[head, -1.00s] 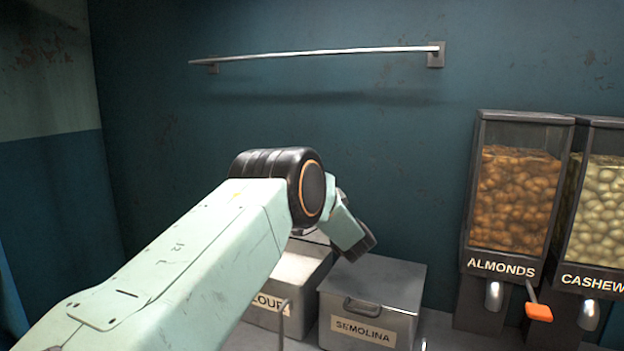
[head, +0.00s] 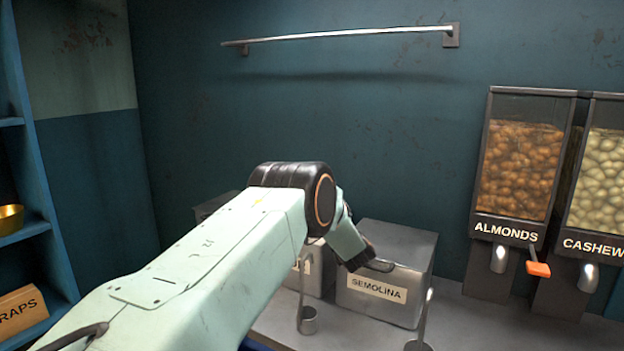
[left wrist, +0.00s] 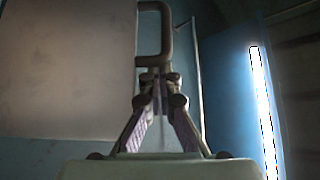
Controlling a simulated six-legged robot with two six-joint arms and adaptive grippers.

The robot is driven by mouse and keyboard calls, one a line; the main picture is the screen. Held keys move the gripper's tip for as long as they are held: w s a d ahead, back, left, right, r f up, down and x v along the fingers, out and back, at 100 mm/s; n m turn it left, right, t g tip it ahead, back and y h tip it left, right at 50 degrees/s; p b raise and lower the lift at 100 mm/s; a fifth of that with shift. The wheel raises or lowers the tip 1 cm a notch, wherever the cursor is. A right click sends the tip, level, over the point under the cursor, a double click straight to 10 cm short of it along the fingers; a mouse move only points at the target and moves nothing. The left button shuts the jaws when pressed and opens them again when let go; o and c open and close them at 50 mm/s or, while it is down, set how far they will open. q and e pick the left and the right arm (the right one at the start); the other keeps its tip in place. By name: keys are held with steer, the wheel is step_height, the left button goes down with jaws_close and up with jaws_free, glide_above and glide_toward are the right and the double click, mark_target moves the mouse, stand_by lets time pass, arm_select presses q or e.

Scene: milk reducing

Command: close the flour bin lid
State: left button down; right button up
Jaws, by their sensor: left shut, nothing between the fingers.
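The flour bin (head: 318,278) is a grey metal box left of the semolina bin in the head view. My left arm covers most of it and its label, so I cannot tell there how its lid stands. In the left wrist view, a flat greyish panel (left wrist: 70,65) with a D-shaped handle (left wrist: 166,30) on its right edge fills the left side; it looks like a bin lid. My left gripper (left wrist: 157,78) is shut and empty, its tips just below the handle in the picture. I cannot tell whether they touch. My right gripper is not in view.
The semolina bin (head: 400,245) stands right beside my wrist. Metal scoops (head: 308,320) are at the bins' fronts. The almond dispenser (head: 515,170) and cashew dispenser (head: 600,180) stand at the right. A blue shelf (head: 35,190) is at the left. A rail (head: 345,36) crosses the wall.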

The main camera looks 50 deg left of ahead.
arm_select(q)
steer(key=shift+s+d+f, duration=0.25)
steer(key=shift+f, duration=0.1)
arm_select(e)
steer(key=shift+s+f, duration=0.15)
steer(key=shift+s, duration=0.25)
arm_select(q)
steer(key=shift+s+r, duration=0.1)
steer(key=shift+r, duration=0.1)
